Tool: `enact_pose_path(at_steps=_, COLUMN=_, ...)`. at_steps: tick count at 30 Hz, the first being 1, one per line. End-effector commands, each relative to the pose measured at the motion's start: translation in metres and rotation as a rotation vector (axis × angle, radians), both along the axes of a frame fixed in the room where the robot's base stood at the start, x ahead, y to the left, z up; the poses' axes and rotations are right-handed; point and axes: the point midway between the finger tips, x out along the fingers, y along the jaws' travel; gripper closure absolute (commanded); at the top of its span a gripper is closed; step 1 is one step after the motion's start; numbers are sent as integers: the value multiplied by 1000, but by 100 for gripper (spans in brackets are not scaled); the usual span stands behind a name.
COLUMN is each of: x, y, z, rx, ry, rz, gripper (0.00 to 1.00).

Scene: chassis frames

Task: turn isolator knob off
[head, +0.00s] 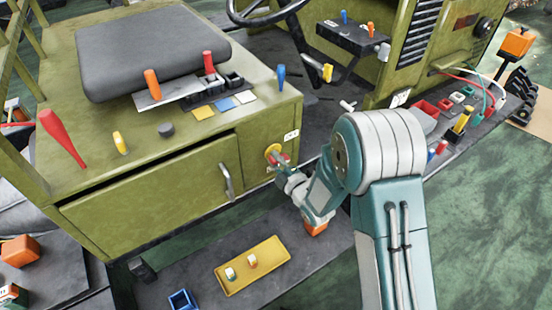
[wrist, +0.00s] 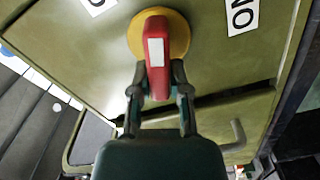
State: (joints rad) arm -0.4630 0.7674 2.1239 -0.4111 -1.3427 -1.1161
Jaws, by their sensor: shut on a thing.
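The isolator knob is a red handle (wrist: 157,52) with a white mark, on a round yellow plate (wrist: 178,34) on the green cabinet's front. In the wrist view, the handle stands roughly upright in the picture. A white "ON" label (wrist: 243,15) is to its upper right, and another white label (wrist: 98,4), cut by the frame edge, is to its upper left. My gripper (wrist: 160,88) is shut on the red handle, one finger on each side. In the head view, the yellow plate (head: 273,151) shows just beyond my gripper (head: 282,166), and the handle is partly hidden.
A silver door handle (head: 225,182) sticks out left of the knob. A yellow tray (head: 252,266) with small parts lies on the dark step below. Coloured levers, including a red one (head: 62,138), stand on the cabinet top. Open green floor (head: 490,220) is at the right.

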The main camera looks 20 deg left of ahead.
Motion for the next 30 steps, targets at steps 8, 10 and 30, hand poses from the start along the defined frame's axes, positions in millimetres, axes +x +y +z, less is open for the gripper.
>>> enact_pose_path(at_steps=8, x=-3, y=2, z=-7, rx=-140, ry=-154, rz=6, gripper=100)
enact_pose_path(at_steps=10, x=-3, y=2, z=-7, rx=-167, ry=-184, rz=7, gripper=100)
enact_pose_path(at_steps=30, x=-4, y=2, z=-12, rx=-250, ry=-273, rz=9, gripper=100)
